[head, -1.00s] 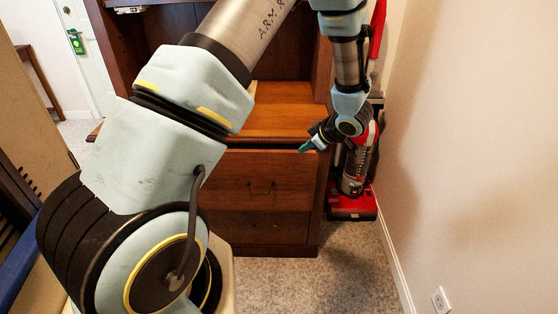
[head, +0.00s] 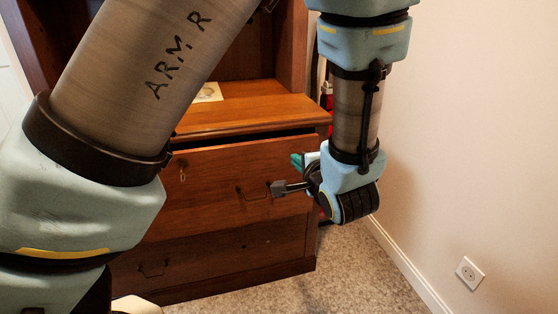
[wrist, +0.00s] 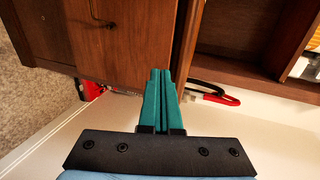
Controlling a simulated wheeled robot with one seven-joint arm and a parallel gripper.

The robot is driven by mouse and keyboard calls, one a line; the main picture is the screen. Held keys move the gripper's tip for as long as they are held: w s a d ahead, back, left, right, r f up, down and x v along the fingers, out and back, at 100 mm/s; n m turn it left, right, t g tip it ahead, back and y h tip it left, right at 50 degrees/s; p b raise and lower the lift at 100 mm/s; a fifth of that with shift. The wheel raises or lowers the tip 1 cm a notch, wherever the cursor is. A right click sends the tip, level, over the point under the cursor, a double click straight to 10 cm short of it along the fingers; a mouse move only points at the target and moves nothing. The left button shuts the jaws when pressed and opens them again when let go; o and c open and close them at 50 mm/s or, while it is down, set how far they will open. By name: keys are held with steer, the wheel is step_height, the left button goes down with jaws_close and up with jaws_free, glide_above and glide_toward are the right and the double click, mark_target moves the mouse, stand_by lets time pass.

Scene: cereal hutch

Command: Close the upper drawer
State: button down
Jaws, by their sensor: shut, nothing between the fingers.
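The upper drawer (head: 222,195) is a brown wooden front with a dark pull handle. It stands partly out, with a dark gap along its top under the hutch's counter. The drawer front also shows in the wrist view (wrist: 125,45), with its handle at upper left. My gripper (head: 296,160) has teal fingers, held together and empty, near the right end of the drawer front. In the wrist view my gripper (wrist: 160,72) points at the drawer's edge; I cannot tell whether it touches. My arm hides the drawer's left part.
The lower drawer (head: 200,262) looks shut. A paper (head: 208,92) lies on the counter (head: 240,108). A white wall (head: 470,150) with an outlet (head: 469,273) stands close on the right. A red vacuum (wrist: 88,90) stands beside the hutch. Carpet (head: 340,285) is open at front right.

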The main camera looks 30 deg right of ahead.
steer(key=b, duration=0.2)
glide_toward(278, 144)
steer(key=x, duration=0.5)
steer(key=shift+w+f, duration=0.1)
steer(key=shift+f, duration=0.2)
steer(key=shift+w+d, duration=0.15)
steer(key=shift+w, duration=0.45)
